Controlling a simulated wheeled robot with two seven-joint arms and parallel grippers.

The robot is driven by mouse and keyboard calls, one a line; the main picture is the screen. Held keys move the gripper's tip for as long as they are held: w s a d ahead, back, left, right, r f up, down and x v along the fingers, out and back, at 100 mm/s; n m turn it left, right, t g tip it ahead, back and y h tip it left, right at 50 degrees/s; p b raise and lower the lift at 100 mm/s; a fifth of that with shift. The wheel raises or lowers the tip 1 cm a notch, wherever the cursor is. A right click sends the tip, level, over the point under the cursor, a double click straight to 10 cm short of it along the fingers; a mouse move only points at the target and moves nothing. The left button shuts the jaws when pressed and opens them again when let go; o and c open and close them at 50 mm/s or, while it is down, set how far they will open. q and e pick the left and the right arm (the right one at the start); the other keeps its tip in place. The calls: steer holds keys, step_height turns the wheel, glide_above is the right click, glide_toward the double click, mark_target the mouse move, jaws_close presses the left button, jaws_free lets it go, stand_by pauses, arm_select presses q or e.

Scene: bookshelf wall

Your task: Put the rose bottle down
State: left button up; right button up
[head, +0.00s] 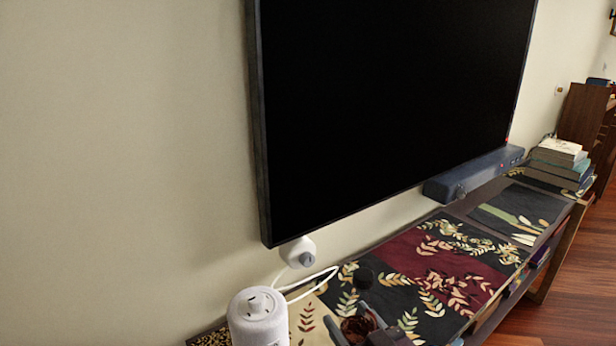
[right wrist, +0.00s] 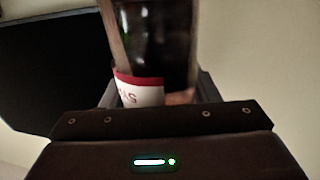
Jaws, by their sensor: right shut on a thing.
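The rose bottle (right wrist: 165,45) fills the upper middle of the right wrist view, dark glass with a red and white label low on it. My right gripper (right wrist: 155,95) is shut on it, one finger on each side. In the head view the gripper (head: 352,318) shows at the bottom edge, with the reddish-brown bottle (head: 357,328) between its fingers. The bottle is over the patterned cloth on the long low cabinet (head: 558,250); I cannot tell whether its base touches. My left gripper is not in view.
A white round speaker (head: 257,318) with a cable stands left of the gripper. The large black screen (head: 390,100) hangs above. A soundbar (head: 472,175) and stacked books (head: 560,162) are farther right. The cloth's middle (head: 455,265) is clear.

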steer(key=s+d+f+m+t+h, duration=0.25)
steer(key=d+m+h, duration=0.35)
steer(key=d, duration=0.5)
steer(key=s+f+n+h, duration=0.1)
steer(key=s+f+h, duration=0.15)
steer(key=s, duration=0.65)
steer(key=w+a+r+n+y, duration=0.1)
steer(key=w+a+y, duration=0.1)
steer(key=a, duration=0.1)
steer(key=w+a+r+n+g+y, duration=0.1)
steer(key=w+a+n+y, duration=0.1)
steer(key=w+a+y, duration=0.1)
steer(key=w+a+n+g+y, duration=0.1)
steer(key=w+a+y, duration=0.1)
steer(key=a+y, duration=0.1)
steer(key=shift+w+a+r+n, duration=0.25)
steer(key=shift+a+r+n, duration=0.15)
steer(key=shift+a, duration=0.2)
steer(key=w+a+r+n+g+y, duration=0.3)
steer(key=a+y, duration=0.3)
steer(key=a, duration=0.3)
steer(key=shift+a+n+g+b, duration=0.2)
steer(key=shift+n+g+b, duration=0.15)
steer(key=shift+n+g, duration=0.5)
steer(key=shift+r, duration=0.1)
